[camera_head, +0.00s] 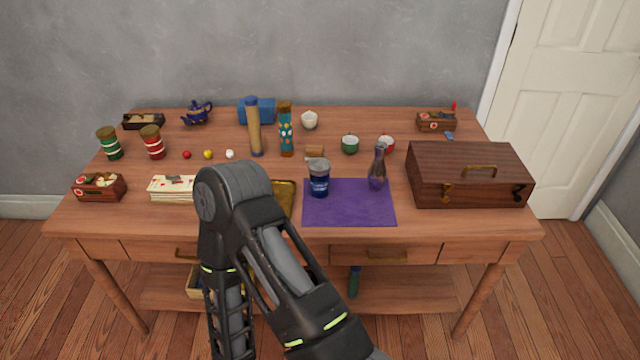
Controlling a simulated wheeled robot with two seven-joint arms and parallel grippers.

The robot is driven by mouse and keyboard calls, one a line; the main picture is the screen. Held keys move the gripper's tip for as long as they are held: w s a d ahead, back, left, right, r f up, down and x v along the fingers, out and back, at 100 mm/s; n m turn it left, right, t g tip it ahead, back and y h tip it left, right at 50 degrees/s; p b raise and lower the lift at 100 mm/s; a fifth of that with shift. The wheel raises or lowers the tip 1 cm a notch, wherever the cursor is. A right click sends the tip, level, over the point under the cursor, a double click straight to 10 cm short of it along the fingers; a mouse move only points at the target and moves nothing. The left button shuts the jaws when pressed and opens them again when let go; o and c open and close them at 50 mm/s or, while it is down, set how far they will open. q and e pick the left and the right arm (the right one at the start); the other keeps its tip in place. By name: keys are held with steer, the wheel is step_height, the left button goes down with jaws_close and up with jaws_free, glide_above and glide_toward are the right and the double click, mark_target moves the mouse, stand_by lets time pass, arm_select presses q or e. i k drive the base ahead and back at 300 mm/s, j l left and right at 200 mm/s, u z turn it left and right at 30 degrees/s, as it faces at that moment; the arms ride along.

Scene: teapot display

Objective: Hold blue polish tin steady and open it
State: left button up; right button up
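The blue polish tin (319,187) stands upright on the table, at the left edge of a purple cloth (345,212). It has a dark blue body with a pale label mark and a grey lid that looks closed. Neither of my grippers is in view. One of my arms rises from the bottom edge, bends left of the tin and runs back down out of the picture. No gripper is seen touching the tin.
A glass bottle (377,172) stands on the cloth, right of the tin. A wooden case (468,176) sits further right. A gold tray (286,197) is partly hidden behind my arm. Tall tubes (286,135), cups (350,144) and small balls (208,154) stand behind.

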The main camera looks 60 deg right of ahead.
mark_target(319, 185)
steer(key=z, duration=2.4)
